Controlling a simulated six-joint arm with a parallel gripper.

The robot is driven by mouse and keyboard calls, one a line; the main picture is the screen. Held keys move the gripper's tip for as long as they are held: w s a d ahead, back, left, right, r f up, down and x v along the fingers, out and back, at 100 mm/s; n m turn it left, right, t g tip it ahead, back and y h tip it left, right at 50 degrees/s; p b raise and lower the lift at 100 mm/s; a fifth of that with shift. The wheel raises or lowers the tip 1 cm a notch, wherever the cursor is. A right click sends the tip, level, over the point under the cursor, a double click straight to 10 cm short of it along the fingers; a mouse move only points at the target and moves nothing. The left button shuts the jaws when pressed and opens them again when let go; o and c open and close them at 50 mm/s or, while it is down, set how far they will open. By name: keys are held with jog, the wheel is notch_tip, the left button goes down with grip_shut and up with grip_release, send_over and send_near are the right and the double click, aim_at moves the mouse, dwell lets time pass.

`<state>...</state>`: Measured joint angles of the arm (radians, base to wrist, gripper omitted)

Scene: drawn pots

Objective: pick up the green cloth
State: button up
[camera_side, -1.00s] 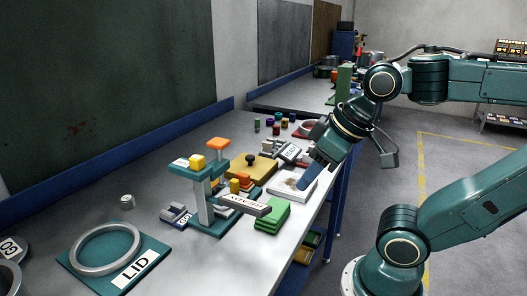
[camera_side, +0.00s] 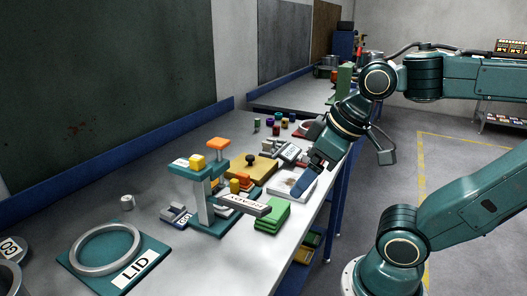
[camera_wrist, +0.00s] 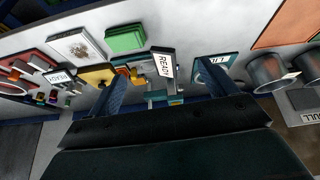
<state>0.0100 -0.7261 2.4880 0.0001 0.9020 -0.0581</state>
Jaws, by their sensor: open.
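The green cloth (camera_side: 272,217) is a folded stack lying on the bench near its front edge. It also shows in the wrist view (camera_wrist: 126,38), at the upper left of centre. My gripper (camera_side: 306,180) hangs above the bench, behind and to the right of the cloth in the side view, apart from it. In the wrist view my gripper (camera_wrist: 165,76) is open, its two blue fingers spread with nothing held between them. The cloth lies beyond the fingers there.
A teal stand (camera_side: 205,200) with a READY sign arm (camera_side: 245,205) rises close to the cloth's left. A white picture tile (camera_side: 285,185) lies behind the cloth. A LID mat with a ring (camera_side: 152,250) lies at front left. Bare bench lies in front of the cloth.

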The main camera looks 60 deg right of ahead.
jog(key=w+n, duration=0.1)
jog(key=n+g, duration=0.5)
jog(key=n, duration=1)
send_over(273, 215)
jog(key=d, duration=0.1)
notch_tip(273, 215, down, 6)
jog(key=shift+w+d+f+n, duration=0.45)
jog(key=shift+d+f+n, duration=0.15)
jog(key=shift+f+n, duration=0.1)
jog(key=shift+f, duration=0.1)
jog(key=shift+f, duration=4.15)
jog(key=shift+f, duration=0.15)
jog(key=shift+a+f, duration=0.1)
jog(key=shift+f, duration=2.35)
